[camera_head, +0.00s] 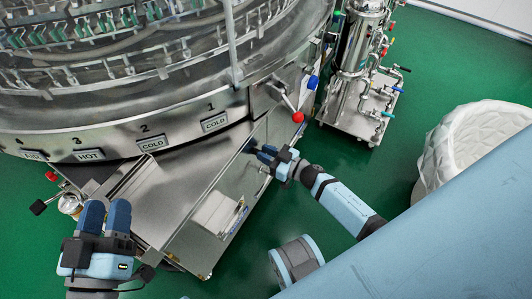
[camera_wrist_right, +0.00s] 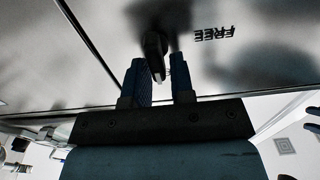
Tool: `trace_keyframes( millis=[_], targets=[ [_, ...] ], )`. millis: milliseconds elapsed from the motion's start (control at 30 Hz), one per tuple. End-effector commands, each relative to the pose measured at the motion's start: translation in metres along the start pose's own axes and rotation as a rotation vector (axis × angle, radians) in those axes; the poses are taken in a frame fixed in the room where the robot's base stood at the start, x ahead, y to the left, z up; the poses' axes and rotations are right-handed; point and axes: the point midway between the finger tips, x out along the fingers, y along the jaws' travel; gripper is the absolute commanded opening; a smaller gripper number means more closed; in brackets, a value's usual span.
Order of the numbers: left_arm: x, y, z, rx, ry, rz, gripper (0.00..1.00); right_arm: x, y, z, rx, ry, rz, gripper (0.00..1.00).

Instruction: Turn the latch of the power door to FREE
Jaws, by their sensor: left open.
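The latch (camera_wrist_right: 155,48) is a small dark lever on the shiny metal door panel in the right wrist view, beside the printed word FREE (camera_wrist_right: 214,33), which appears upside down. My right gripper (camera_wrist_right: 160,80) has its blue fingers apart, one on each side of the latch's end. A gap shows on the right finger's side; contact with the left finger cannot be told. In the head view my right gripper (camera_head: 264,154) is at the metal door panel (camera_head: 232,187), and hides the latch there. My left gripper (camera_head: 104,216) is open and empty, at the lower left.
The large round washer (camera_head: 150,90) fills the upper left, with COLD and HOT labels. A lever with a red ball (camera_head: 297,117) and a blue knob (camera_head: 313,82) stick out above my right gripper. A steel pipe unit (camera_head: 355,75) stands to the right on green floor.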

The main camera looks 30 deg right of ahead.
Motion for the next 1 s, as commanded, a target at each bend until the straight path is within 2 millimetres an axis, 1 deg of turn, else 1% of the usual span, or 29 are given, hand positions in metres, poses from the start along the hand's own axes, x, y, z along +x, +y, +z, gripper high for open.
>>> trace_keyframes(
  millis=[33,67,100,333,467,667,1000],
  targets=[
    [0.0,0.0,0.0,0.0,0.001,0.0,0.43,0.0,0.0,0.0,0.0,0.0,0.0,0.11],
    [0.0,0.0,0.0,0.001,0.001,0.0,0.43,0.0,0.0,0.0,0.0,0.0,0.0,0.04],
    [0.0,0.0,-0.001,0.001,0.001,0.0,0.43,0.0,0.0,0.0,0.0,0.0,0.0,0.0],
    [0.0,0.0,-0.002,0.002,0.002,0.0,0.43,0.0,0.0,0.0,-0.011,0.0,0.0,0.0],
    [0.001,0.0,-0.004,0.003,0.008,0.0,0.43,0.0,-0.001,-0.001,-0.046,0.0,0.0,0.0],
    [0.001,0.001,-0.01,0.006,0.023,0.0,0.43,0.0,-0.002,-0.002,-0.162,0.001,0.0,0.0],
    [0.001,0.002,-0.017,0.011,0.058,-0.002,0.43,0.0,-0.008,0.001,-0.469,0.001,0.0,0.0]
  ],
)
